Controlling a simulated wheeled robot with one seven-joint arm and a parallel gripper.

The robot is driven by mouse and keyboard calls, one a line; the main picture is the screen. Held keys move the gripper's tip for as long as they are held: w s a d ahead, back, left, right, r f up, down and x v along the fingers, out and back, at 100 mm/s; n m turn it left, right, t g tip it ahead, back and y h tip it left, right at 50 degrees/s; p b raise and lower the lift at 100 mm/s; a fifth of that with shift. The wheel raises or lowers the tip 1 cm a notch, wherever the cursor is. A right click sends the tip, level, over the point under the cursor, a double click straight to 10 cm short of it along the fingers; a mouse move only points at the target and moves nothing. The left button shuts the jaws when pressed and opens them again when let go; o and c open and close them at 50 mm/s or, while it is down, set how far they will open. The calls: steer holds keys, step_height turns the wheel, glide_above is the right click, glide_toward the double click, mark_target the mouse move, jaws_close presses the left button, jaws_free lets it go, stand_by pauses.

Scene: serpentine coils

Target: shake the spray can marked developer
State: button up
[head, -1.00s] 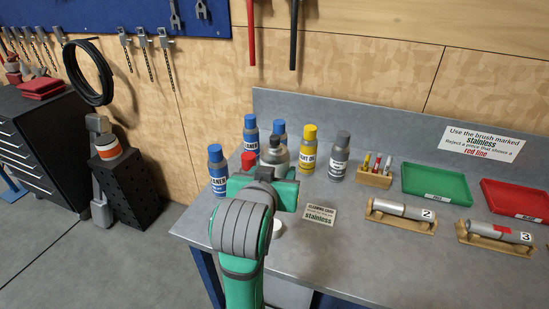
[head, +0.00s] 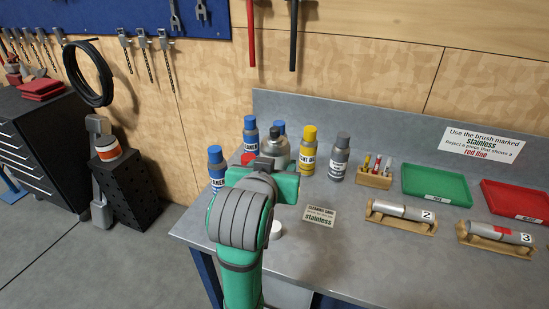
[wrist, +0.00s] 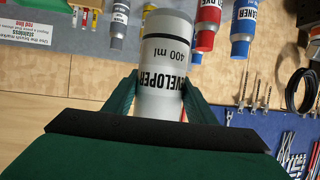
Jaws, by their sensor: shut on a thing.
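My gripper (head: 272,172) is shut on a pale grey spray can marked DEVELOPER, 400 ml. In the wrist view the developer can (wrist: 162,75) stands between my two green fingers, its label upside down in the picture. In the head view the rounded silver upper part and dark top of the can (head: 275,147) show beyond my gripper, roughly upright. My gripper and wrist hide its lower part there. It appears held above the bench, but I cannot tell the exact gap.
Blue-capped cleaner cans (head: 250,133), a red-capped can (head: 248,158), a yellow-capped can (head: 309,152) and a grey can (head: 339,158) stand close around. A brush holder (head: 374,180), green tray (head: 436,184) and red tray (head: 518,198) lie to the right.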

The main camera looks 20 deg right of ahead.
mark_target(274, 150)
step_height(274, 150, down, 2)
steer(key=shift+a+f, duration=0.1)
step_height(274, 150, up, 6)
steer(key=shift+r, duration=0.2)
steer(key=shift+f, duration=3.15)
steer(key=shift+r, duration=0.1)
